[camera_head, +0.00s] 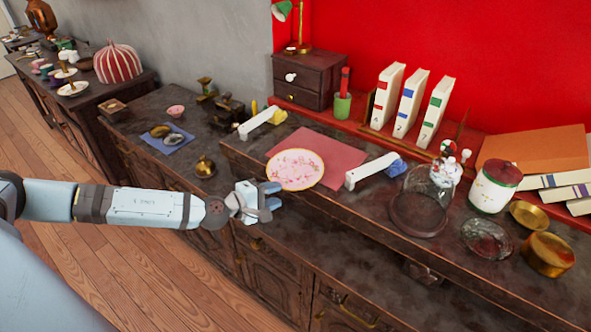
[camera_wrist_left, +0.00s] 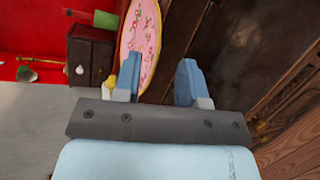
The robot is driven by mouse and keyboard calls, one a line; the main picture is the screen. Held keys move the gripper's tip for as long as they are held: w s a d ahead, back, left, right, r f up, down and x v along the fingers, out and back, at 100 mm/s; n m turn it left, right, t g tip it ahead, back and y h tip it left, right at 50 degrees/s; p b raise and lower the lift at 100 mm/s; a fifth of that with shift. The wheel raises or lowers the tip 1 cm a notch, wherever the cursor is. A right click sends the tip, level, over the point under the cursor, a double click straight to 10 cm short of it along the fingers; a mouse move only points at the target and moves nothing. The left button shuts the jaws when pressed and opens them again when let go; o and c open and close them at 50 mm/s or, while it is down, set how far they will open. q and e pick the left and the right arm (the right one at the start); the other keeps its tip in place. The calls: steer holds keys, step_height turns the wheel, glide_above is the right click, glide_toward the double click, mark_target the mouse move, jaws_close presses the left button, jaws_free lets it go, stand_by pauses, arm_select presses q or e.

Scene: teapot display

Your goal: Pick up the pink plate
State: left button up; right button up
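The pink plate (camera_head: 295,169) is round, with a pink flower pattern and a yellow rim. It lies on a pink-red mat (camera_head: 335,153) on the raised part of the dark wooden cabinet, near its front edge. My left gripper (camera_head: 273,196) is open and empty, just left of and in front of the plate. In the left wrist view, the plate (camera_wrist_left: 143,35) shows beyond the blue fingers (camera_wrist_left: 158,80). One finger hides part of its rim, and I cannot tell whether they touch. My right gripper is in no view.
White holders (camera_head: 258,122) and (camera_head: 371,170) stand on both sides of the mat. A glass dome (camera_head: 424,200), a white canister (camera_head: 494,187) and brass bowls (camera_head: 547,254) are to the right. A small brass pot (camera_head: 205,167) sits on the lower surface at left.

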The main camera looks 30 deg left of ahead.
mark_target(288, 188)
arm_select(q)
steer(key=x, duration=0.5)
steer(key=shift+w+a, duration=0.15)
steer(key=shift+w, duration=0.25)
steer(key=shift+r, duration=0.1)
steer(key=shift+c, duration=0.5)
jaws_close()
